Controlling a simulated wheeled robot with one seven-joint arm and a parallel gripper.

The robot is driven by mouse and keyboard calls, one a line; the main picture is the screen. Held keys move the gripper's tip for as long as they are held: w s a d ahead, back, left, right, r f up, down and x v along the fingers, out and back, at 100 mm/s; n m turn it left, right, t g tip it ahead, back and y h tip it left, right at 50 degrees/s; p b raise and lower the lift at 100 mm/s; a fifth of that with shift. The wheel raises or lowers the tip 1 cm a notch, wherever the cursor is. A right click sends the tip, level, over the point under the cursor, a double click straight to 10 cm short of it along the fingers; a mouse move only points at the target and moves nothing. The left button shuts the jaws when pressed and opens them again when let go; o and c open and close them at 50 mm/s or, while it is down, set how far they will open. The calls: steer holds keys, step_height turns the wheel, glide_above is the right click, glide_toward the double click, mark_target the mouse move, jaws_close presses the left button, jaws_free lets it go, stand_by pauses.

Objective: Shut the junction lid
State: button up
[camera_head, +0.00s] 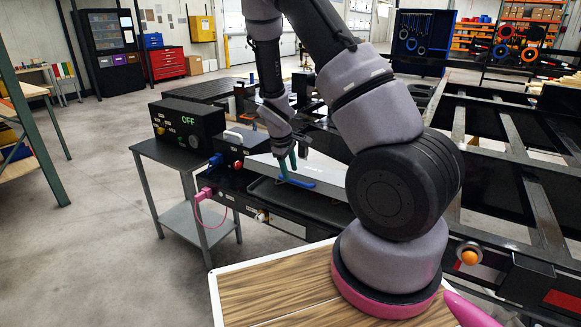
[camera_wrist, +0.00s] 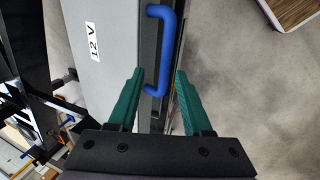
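The junction lid (camera_wrist: 105,60) is a flat grey panel marked "12 V" in the wrist view. A blue bar handle (camera_wrist: 176,45) is fixed along its edge; it also shows in the head view (camera_head: 297,183), with a pale panel (camera_head: 322,168) behind it and a dark recess (camera_head: 300,196) in front. My gripper (camera_wrist: 160,72) has two green fingers spread apart, open and empty. The handle lies just ahead of and between the fingertips, its near end close to the left finger. In the head view my gripper (camera_head: 288,163) is above the handle. I cannot tell the lid's exact angle.
A black box reading "OFF" (camera_head: 186,122) stands on a side table (camera_head: 170,155) at left. A pink plug (camera_head: 204,194) with a cable sits at the front of the black frame (camera_head: 480,115). A wood-topped surface (camera_head: 270,290) is near. Floor at left is clear.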

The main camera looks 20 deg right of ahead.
steer(key=v, duration=1.1)
steer(key=shift+f, duration=0.1)
steer(key=c, duration=0.6)
steer(key=shift+m, duration=0.6)
jaws_close()
steer(key=d+f+m, duration=0.1)
steer(key=f+m, duration=0.3)
steer(key=m, duration=0.1)
steer(key=w+d+f+m, duration=0.1)
steer(key=f+m, duration=0.2)
steer(key=m, duration=0.3)
steer(key=d+f+m, duration=0.1)
steer(key=f+m, duration=0.3)
steer(key=m, duration=0.1)
steer(key=shift+w+f+m, duration=0.15)
steer(key=shift+f+m, duration=0.2)
steer(key=shift+m, duration=0.05)
